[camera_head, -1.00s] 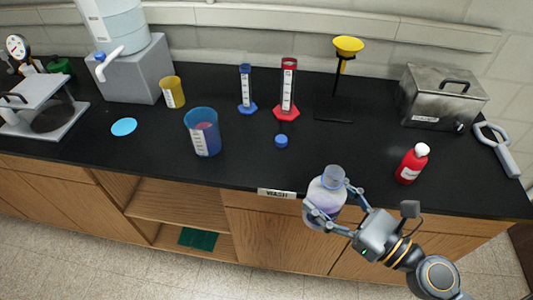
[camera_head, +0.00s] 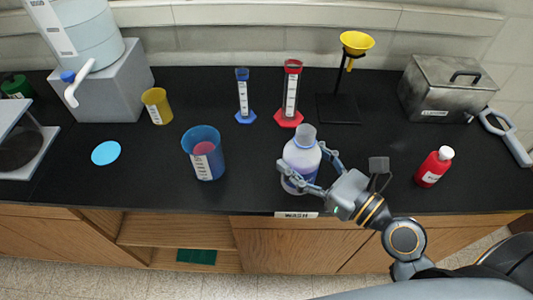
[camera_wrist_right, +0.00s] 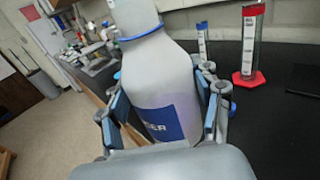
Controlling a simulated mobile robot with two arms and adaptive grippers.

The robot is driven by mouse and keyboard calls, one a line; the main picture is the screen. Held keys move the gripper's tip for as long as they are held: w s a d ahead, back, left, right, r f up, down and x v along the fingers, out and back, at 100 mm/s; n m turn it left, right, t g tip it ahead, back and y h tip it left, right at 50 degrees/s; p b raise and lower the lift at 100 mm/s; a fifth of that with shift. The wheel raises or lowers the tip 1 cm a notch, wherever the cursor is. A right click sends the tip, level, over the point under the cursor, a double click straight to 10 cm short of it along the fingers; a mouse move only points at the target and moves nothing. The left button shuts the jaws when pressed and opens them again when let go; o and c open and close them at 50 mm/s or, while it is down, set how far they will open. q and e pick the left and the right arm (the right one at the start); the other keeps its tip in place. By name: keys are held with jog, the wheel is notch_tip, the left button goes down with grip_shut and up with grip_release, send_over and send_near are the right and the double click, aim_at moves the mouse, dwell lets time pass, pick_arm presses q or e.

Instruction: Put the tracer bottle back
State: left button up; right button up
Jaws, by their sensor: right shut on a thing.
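The tracer bottle (camera_head: 301,160) is pale and translucent with purple liquid, a blue label and an open neck with no cap on it. It looks upright over the front part of the black bench, behind the WASH label; I cannot tell whether it touches the bench top. My right gripper (camera_head: 307,173) is shut on its body, a finger on each side. In the right wrist view the bottle (camera_wrist_right: 158,70) stands between the fingers (camera_wrist_right: 165,112), and its label is partly hidden. My left gripper is not in view.
A WASH label (camera_head: 297,214) marks the bench edge. A blue beaker (camera_head: 207,165) and blue disc (camera_head: 106,153) lie left. Blue (camera_head: 243,98) and red (camera_head: 290,95) cylinders and a funnel stand (camera_head: 338,109) stand behind. A red bottle (camera_head: 433,168) and metal box (camera_head: 447,95) are right.

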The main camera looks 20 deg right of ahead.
jog(key=w, duration=0.1)
jog(key=w+f, duration=0.1)
jog(key=shift+w+d+p, duration=0.15)
jog(key=shift+w+p, duration=0.2)
jog(key=w+f, duration=0.3)
jog(key=w+f+b, duration=0.1)
jog(key=w+f, duration=0.2)
jog(key=f, duration=0.1)
jog(key=w+a+f+b, duration=0.1)
jog(key=w+f, duration=0.2)
jog(key=f, duration=0.1)
jog(key=shift+w+f, duration=0.1)
jog(key=shift+w, duration=0.05)
jog(key=shift+f, duration=0.15)
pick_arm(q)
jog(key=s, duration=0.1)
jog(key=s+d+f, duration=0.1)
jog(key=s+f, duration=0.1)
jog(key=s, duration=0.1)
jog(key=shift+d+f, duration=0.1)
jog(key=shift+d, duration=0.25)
